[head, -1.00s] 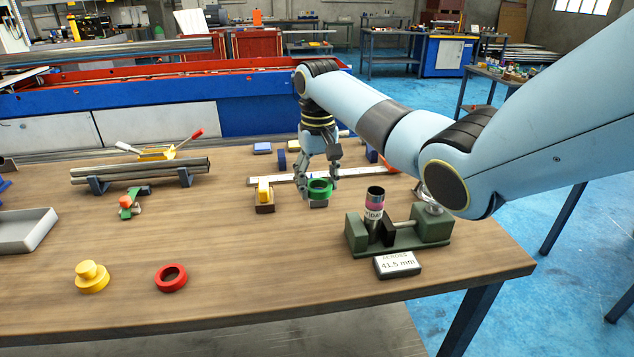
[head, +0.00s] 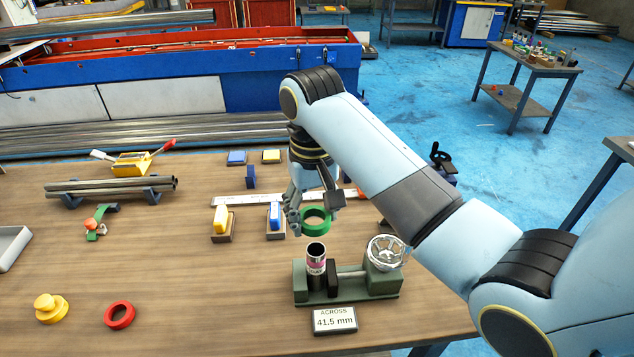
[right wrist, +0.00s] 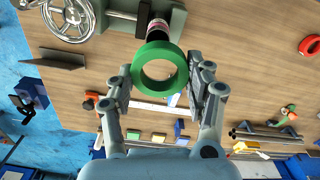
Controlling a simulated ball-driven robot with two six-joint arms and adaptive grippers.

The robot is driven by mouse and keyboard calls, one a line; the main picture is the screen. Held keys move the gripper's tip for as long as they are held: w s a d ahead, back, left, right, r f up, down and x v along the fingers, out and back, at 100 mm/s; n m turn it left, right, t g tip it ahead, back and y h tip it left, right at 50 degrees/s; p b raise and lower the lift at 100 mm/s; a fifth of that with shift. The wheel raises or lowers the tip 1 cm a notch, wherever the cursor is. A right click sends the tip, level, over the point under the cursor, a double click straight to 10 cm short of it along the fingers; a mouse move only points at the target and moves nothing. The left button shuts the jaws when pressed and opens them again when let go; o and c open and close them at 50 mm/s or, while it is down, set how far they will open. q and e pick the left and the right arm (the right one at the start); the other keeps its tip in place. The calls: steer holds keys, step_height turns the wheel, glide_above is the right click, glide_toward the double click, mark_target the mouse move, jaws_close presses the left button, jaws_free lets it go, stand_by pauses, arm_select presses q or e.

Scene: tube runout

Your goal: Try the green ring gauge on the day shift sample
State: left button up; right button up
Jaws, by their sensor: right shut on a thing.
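The green ring gauge (head: 316,231) is held by my right gripper (head: 315,212), whose fingers are shut on it. It is above the table, just behind and above the sample tube. The sample tube (head: 316,264) stands upright, dark and open at the top with a pink label, in a green vise (head: 350,290); its label text is not clear. In the right wrist view the ring (right wrist: 160,91) sits between the fingertips, with the tube (right wrist: 158,32) partly hidden behind its edge. The ring is not around the tube. My left gripper is out of view.
A display (head: 334,320) reading "ACROSS 41.5 mm" lies in front of the vise. A red ring (head: 120,326) and a yellow stepped piece (head: 50,316) lie at front left.

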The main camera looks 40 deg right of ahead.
steer(key=shift+d, duration=0.1)
steer(key=shift+d+f, duration=0.1)
steer(key=shift+d, duration=0.05)
steer(key=shift+f, duration=0.2)
steer(key=b, duration=0.2)
glide_above(315, 244)
steer(key=s, duration=0.1)
steer(key=shift+s+a+f, duration=0.1)
steer(key=shift+a+f, duration=0.15)
steer(key=shift+f, duration=0.9)
steer(key=shift+s+a+f, duration=0.1)
steer(key=shift+a+f, duration=0.1)
steer(key=shift+f, duration=0.95)
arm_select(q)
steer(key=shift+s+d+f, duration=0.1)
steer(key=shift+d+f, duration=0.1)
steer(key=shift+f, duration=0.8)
arm_select(e)
steer(key=shift+f, duration=0.3)
arm_select(q)
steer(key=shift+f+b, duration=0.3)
steer(key=shift+b, duration=0.05)
arm_select(e)
steer(key=shift+f, duration=1.65)
steer(key=shift+w+r, duration=0.1)
